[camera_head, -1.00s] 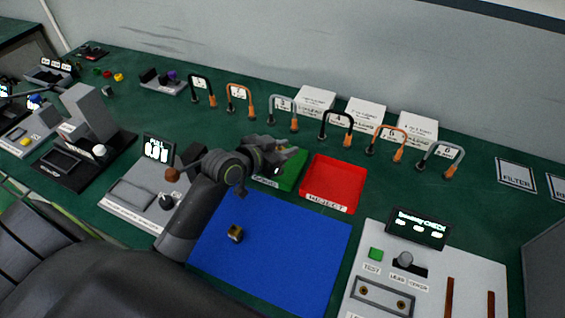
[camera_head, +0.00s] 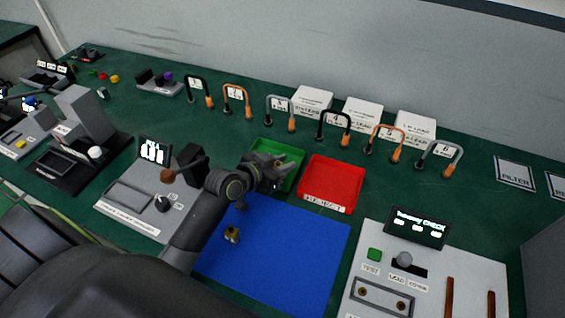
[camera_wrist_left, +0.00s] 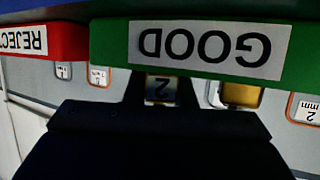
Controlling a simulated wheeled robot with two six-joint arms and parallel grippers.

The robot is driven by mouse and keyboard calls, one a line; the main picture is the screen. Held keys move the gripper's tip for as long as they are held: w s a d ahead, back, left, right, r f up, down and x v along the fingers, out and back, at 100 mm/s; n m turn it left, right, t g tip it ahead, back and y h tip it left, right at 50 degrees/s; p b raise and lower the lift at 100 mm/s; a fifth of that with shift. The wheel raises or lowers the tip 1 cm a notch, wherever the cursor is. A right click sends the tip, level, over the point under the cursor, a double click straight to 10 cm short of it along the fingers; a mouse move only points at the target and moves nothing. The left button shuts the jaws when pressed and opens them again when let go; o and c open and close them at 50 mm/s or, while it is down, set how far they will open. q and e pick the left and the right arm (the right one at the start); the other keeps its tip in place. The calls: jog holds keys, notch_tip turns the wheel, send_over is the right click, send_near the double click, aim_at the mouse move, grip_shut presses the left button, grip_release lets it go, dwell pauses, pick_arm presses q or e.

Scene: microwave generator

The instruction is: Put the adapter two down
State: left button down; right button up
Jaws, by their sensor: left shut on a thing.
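My left gripper (camera_head: 283,167) is over the near left part of the green tray (camera_head: 262,146) in the head view. In the left wrist view the gripper (camera_wrist_left: 161,85) is shut on the adapter two (camera_wrist_left: 161,89), a small piece marked 2 between the two dark fingers. The green tray's wall (camera_wrist_left: 110,45), labelled GOOD, fills the top of that view, close to the fingertips. I cannot tell whether the adapter touches anything else. The adapter is too small to make out in the head view. My right gripper is not in view.
The red reject tray (camera_head: 333,178) stands right beside the green one. The blue mat (camera_head: 290,255) in front holds one small brass piece (camera_head: 232,235). A grey device with a display (camera_head: 152,152) stands left of my gripper. Several hooked stands line the back.

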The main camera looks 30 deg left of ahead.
pick_arm(q)
jog(key=shift+s+f, duration=0.15)
jog(key=shift+f, duration=0.15)
jog(key=c, duration=1.2)
grip_release()
jog(key=shift+f, duration=0.25)
jog(key=shift+r, duration=0.15)
jog(key=shift+r+p, duration=0.3)
jog(key=shift+p, duration=0.05)
jog(key=shift+s+a+r, duration=0.1)
jog(key=shift+a+r, duration=0.05)
jog(key=shift+a, duration=0.05)
jog(key=v, duration=1)
jog(key=shift+s+r, duration=0.2)
jog(key=shift+r, duration=0.2)
jog(key=shift+s+a+r, duration=0.15)
jog(key=shift+s+r, duration=0.1)
jog(key=shift+s, duration=0.2)
